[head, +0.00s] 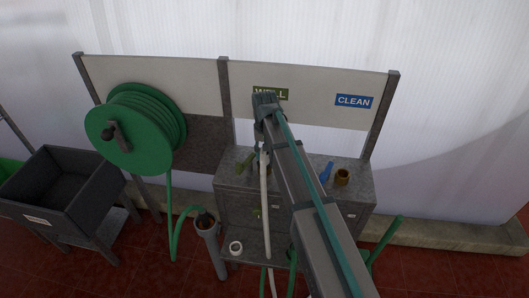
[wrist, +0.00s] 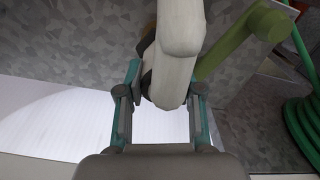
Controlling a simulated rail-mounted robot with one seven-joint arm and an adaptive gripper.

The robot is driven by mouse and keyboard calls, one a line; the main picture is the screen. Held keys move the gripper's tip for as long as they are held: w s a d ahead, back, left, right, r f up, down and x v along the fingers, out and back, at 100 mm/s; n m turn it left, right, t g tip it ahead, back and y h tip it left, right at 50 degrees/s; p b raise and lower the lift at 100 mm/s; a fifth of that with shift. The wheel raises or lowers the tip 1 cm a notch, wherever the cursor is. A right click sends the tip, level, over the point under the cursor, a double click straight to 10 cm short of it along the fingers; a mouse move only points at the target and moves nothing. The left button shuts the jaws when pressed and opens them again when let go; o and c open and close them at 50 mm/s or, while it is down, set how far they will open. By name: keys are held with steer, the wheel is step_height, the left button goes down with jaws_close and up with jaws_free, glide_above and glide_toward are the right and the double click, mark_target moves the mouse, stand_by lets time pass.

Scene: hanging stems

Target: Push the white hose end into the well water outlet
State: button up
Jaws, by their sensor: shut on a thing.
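The white hose (wrist: 180,35) runs down the middle of the wrist view and lies between the two grey and teal fingers of my gripper (wrist: 162,105), which is shut on it. In the head view the white hose (head: 265,205) hangs below my arm. Behind the hose in the wrist view is a dark and brass-coloured ring (wrist: 146,42), partly hidden; it seems to be the well outlet. An olive-green lever (wrist: 238,40) stands right of it and also shows in the head view (head: 246,160). I cannot tell whether the hose end touches or sits in the outlet.
The WELL sign (head: 270,93) is partly covered by my arm. Right of it are the CLEAN sign (head: 353,101), a blue lever (head: 327,171) and a brass outlet (head: 342,176) on the grey cabinet (head: 232,182). A green hose reel (head: 130,125) and dark sink (head: 62,190) stand left.

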steer(key=o, duration=1.2)
